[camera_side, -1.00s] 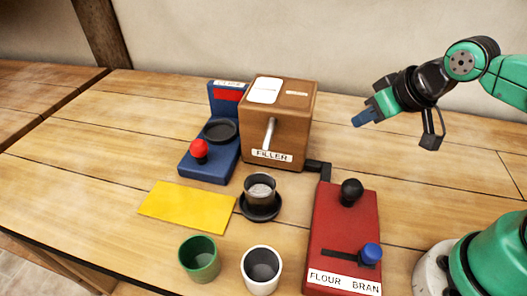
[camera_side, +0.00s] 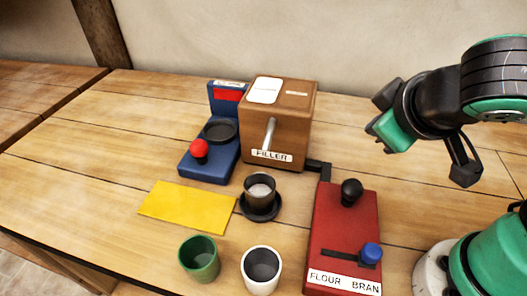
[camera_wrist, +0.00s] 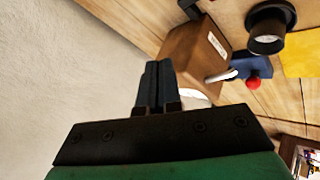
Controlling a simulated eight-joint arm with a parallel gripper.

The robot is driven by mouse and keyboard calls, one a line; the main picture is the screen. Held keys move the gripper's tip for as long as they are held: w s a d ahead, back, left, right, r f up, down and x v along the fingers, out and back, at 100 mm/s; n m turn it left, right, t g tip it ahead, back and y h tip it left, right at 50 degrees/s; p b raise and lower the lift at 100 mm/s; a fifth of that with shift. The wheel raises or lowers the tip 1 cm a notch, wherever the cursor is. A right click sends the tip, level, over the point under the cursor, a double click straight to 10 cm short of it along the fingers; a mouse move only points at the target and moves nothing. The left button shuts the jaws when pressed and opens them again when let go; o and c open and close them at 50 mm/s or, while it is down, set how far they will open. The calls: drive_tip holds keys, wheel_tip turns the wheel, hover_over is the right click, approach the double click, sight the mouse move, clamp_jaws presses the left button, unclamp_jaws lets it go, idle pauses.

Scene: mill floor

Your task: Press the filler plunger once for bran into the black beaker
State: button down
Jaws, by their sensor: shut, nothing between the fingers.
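The brown filler (camera_side: 292,127) stands at the back with a grey spout on its front. The black beaker (camera_side: 260,192), holding pale material, sits upright on a dark round base in front of it. The red control box (camera_side: 330,215) carries a black round knob (camera_side: 351,189), which looks like the plunger. Its blue slider knob (camera_side: 371,252) is at the right end of its slot, by BRAN. My gripper (camera_wrist: 159,66) is shut and empty in the wrist view, its two fingers together.
A blue device (camera_side: 208,165) with a black pan and red knob stands left of the filler. A yellow mat (camera_side: 186,207), a green cup (camera_side: 199,260) and a white cup (camera_side: 261,271) are at the front. The table's left side is bare.

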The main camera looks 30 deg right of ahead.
sight(357, 188)
drive_tip(key=shift+s+a+r+t, duration=0.1)
drive_tip(key=shift+s+r+t, duration=0.05)
drive_tip(key=shift+r+t, duration=0.2)
drive_tip(key=shift+f, duration=4.35)
drive_tip(key=shift+f, duration=0.1)
drive_tip(key=shift+f, duration=0.35)
